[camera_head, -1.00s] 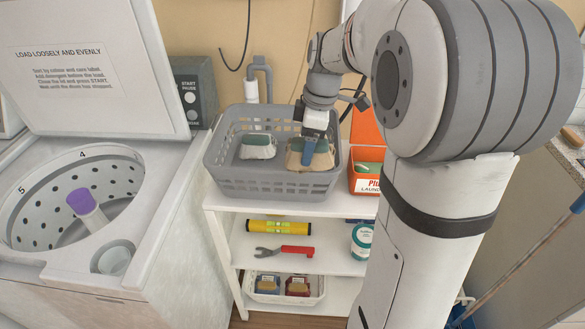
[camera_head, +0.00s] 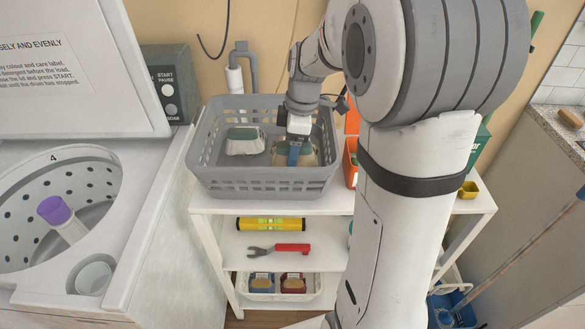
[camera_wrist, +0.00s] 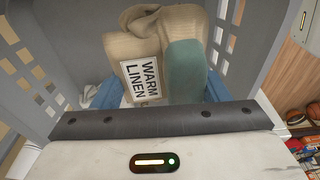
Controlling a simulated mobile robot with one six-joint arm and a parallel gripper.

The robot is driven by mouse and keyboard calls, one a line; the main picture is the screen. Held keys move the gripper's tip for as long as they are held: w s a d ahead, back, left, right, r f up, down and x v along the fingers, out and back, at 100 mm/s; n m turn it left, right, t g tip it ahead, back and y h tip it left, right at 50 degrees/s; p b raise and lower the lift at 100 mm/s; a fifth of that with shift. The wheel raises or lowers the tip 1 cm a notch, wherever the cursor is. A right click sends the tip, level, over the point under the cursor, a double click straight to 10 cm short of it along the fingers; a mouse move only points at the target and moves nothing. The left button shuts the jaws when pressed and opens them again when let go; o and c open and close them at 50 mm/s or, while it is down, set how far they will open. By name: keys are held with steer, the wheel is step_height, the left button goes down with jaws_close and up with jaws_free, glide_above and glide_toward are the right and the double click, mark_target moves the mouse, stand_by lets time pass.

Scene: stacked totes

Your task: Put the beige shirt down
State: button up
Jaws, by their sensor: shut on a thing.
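The beige shirt (camera_head: 308,153) is a folded bundle with a green-teal patch, inside the grey basket (camera_head: 262,183) at its right side. In the wrist view the beige shirt (camera_wrist: 135,42) fills the upper middle and bears a tag reading "WARM LINEN". My gripper (camera_head: 294,158) reaches down into the basket from above, its blue fingers shut on the beige shirt. Blue finger parts show at both sides of the shirt in the wrist view. Whether the shirt touches the basket floor is hard to tell.
A white and green bundle (camera_head: 245,141) lies in the basket's left part. The basket stands on a white shelf unit (camera_head: 205,205). An orange box (camera_head: 351,160) stands right of it, partly hidden by my arm. The open washer (camera_head: 60,215) is at left.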

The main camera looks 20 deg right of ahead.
step_height(320, 180, down, 5)
steer(key=shift+f, duration=0.1)
steer(key=shift+s+f, duration=0.1)
steer(key=shift+f, duration=0.35)
steer(key=c, duration=0.3)
steer(key=o, duration=1.3)
steer(key=shift+c, duration=0.2)
steer(key=o, duration=0.5)
steer(key=shift+c, duration=0.2)
steer(key=shift+f, duration=0.15)
